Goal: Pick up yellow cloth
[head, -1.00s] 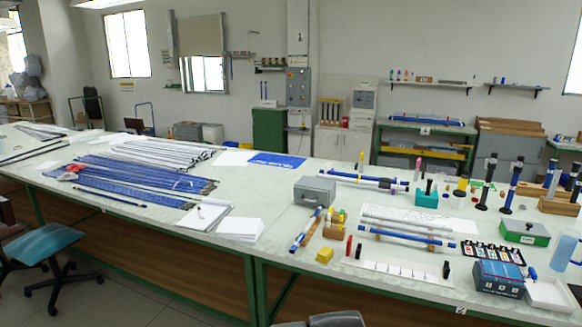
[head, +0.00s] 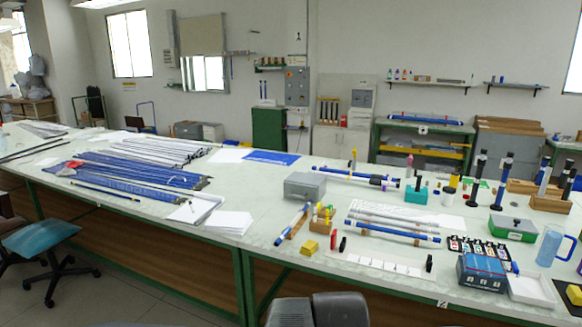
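No yellow piece is clearly a cloth. A small yellow block-like piece (head: 310,247) lies near the table's front edge, left of the red and black upright pieces; at this size I cannot tell whether it is folded cloth or a solid block. Another yellow patch (head: 573,293) shows at the far right edge, partly cut off by the frame, and its material is unclear. My gripper is not recognisable in the head view.
The long pale table (head: 262,205) holds a grey box (head: 311,186), blue-and-white rods (head: 392,231), a green case (head: 513,229), a blue box (head: 482,272) and a clear blue jug (head: 550,246). Papers (head: 229,221) lie left of centre. A teal chair (head: 42,240) stands at the front left.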

